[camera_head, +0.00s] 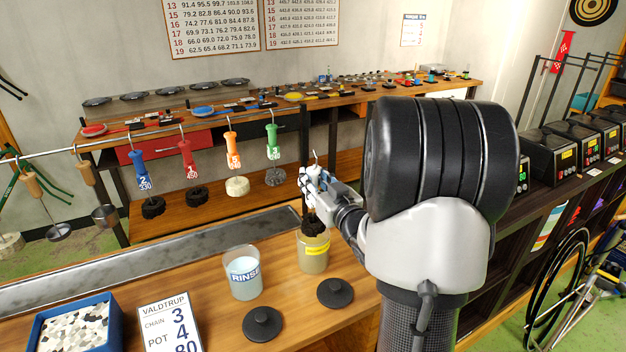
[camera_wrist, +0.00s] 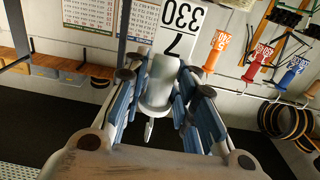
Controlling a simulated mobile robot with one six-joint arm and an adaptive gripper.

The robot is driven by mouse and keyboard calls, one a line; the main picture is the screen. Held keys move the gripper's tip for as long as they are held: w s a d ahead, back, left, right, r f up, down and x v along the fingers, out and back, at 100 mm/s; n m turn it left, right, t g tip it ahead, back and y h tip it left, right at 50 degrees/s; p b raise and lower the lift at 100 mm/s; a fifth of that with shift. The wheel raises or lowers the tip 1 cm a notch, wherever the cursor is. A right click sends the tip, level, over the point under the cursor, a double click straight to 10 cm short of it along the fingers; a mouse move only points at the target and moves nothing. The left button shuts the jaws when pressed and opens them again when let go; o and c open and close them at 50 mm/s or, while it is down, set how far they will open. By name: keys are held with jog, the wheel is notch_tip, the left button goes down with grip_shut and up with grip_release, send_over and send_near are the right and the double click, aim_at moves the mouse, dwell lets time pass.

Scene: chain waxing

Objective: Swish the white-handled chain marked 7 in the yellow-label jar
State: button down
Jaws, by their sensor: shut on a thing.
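My gripper (camera_head: 318,192) is shut on the white handle (camera_wrist: 160,82). The wrist view shows its tag with 7 and 330, upside down, and my gripper's blue-grey fingers (camera_wrist: 162,95) on both sides. In the head view the handle is mostly hidden by the fingers, with a hook showing above. The dark chain (camera_head: 311,226) hangs below my gripper, at the mouth of the yellow-label jar (camera_head: 313,262). Its lower end seems to be inside the mouth; how deep I cannot tell. The jar stands open on the bench and holds a brownish content.
A rinse jar (camera_head: 243,275) stands left of the yellow-label jar. Two black lids (camera_head: 335,292) (camera_head: 262,325) lie in front. A sign (camera_head: 168,322) and a blue tray (camera_head: 75,335) are at the front left. Blue, red, orange and green-handled chains hang from the rail (camera_head: 110,142) behind.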

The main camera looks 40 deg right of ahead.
jog(key=b, duration=0.4)
send_over(313, 220)
jog(key=shift+f, duration=2.3)
jog(key=shift+f+b, duration=0.55)
jog(key=shift+f, duration=3.25)
